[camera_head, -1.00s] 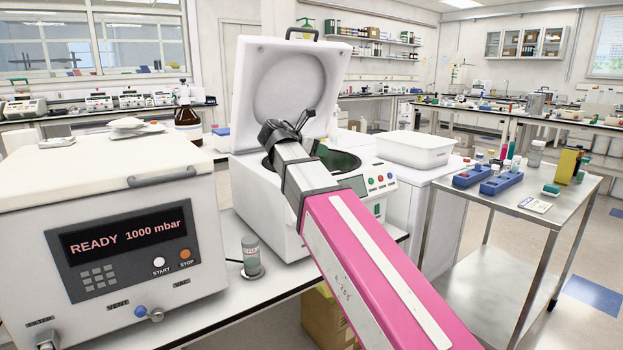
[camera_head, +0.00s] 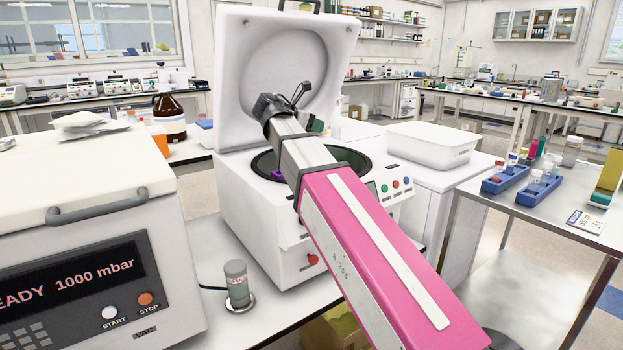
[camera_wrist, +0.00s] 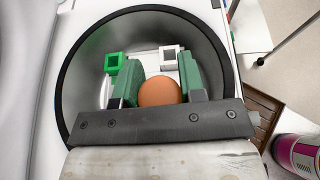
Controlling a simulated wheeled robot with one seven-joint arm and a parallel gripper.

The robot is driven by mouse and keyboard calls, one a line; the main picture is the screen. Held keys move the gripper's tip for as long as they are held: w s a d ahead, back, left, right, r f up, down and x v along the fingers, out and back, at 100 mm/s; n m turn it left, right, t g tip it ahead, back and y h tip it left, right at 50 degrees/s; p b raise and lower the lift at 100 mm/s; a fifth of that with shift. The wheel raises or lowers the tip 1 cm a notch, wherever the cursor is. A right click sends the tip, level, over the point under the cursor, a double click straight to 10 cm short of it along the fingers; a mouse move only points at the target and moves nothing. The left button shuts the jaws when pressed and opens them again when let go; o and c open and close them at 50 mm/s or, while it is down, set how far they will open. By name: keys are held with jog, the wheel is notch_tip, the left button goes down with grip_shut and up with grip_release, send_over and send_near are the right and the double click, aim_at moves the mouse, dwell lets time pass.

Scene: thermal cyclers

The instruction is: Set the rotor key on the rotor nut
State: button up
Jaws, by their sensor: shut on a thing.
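My gripper (camera_wrist: 158,78) shows in the wrist view with its two green fingers closed on a round orange-brown thing, which I take to be the rotor key (camera_wrist: 158,93). It is over the open centrifuge bowl (camera_wrist: 85,70), seen from above. The rotor inside shows as white parts (camera_wrist: 147,57) with a green square holder and a white square holder. The rotor nut is not visible; the key and fingers cover the middle. In the head view the arm reaches over the centrifuge (camera_head: 250,225), and the fingertips and key are mostly hidden.
The centrifuge lid (camera_head: 285,75) stands open behind the bowl. A vacuum oven (camera_head: 90,230) is at left, with a small grey-capped jar (camera_head: 237,285) beside it. A white tub (camera_head: 432,145) and a steel cart with blue racks (camera_head: 505,180) are at right.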

jog(key=w+d+f, duration=0.1)
jog(key=w+f, duration=1)
jog(key=shift+w, duration=0.4)
jog(key=shift+f, duration=0.6)
jog(key=o, duration=1)
jog(key=r+v, duration=0.1)
jog(key=v, duration=1.1)
jog(key=shift+s+r, duration=0.1)
jog(key=shift+r, duration=0.05)
